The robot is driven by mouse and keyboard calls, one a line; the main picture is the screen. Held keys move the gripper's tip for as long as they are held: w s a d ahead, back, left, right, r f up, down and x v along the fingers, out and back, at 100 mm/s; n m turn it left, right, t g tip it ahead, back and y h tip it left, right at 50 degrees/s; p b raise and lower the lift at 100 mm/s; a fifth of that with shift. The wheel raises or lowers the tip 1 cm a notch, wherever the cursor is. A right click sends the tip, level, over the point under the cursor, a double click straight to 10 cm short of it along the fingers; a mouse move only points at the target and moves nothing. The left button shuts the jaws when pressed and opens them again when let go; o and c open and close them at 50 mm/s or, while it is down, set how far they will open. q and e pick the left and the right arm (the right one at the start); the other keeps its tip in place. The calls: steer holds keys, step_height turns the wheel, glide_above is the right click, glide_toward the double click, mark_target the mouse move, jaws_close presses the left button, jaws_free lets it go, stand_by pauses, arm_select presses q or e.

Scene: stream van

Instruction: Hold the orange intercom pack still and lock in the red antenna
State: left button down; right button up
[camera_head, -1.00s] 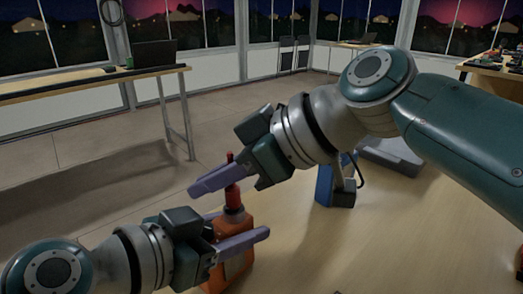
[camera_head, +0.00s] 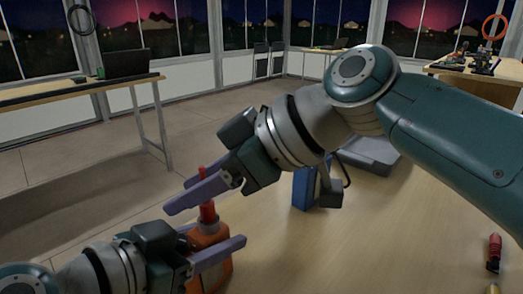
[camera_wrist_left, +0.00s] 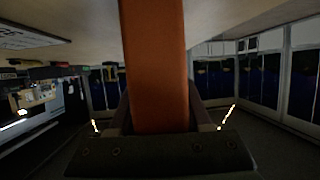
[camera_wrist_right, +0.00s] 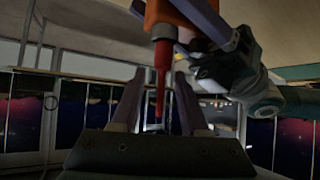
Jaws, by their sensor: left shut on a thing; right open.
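The orange intercom pack (camera_head: 212,262) stands on the wooden table at the lower left of the head view. My left gripper (camera_head: 222,246) is shut on its body, which fills the middle of the left wrist view (camera_wrist_left: 155,65). The red antenna (camera_head: 207,211) stands upright on top of the pack; it also shows in the right wrist view (camera_wrist_right: 161,85). My right gripper (camera_head: 178,197) is open around the antenna, one finger on each side, above the left gripper. I cannot tell whether a finger touches it.
A blue block-like object (camera_head: 303,188) with a dark cabled part stands behind my right arm, near a grey case (camera_head: 370,153). A small red cylinder (camera_head: 494,250) is at the table's right. The table's front middle is clear. A side table (camera_head: 80,92) stands apart at left.

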steer(key=v, duration=1)
steer(key=shift+o, duration=0.2)
steer(key=shift+s, duration=0.1)
step_height(320, 180, down, 6)
steer(key=d+n+t+h, duration=0.2)
steer(key=n+t+h, duration=0.2)
steer(key=n, duration=0.5)
steer(key=s+a+r+n+t+y, duration=0.1)
steer(key=s+a+r+n+t, duration=0.15)
steer(key=n, duration=0.65)
steer(key=s+a+r+n+t, duration=0.1)
steer(key=s+a+n+t, duration=0.15)
steer(key=n, duration=0.65)
steer(key=x, duration=1.1)
steer(key=shift+d+f, duration=0.15)
steer(key=shift+d, duration=0.15)
steer(key=shift+w, duration=0.15)
steer(key=shift+c, duration=0.3)
jaws_close()
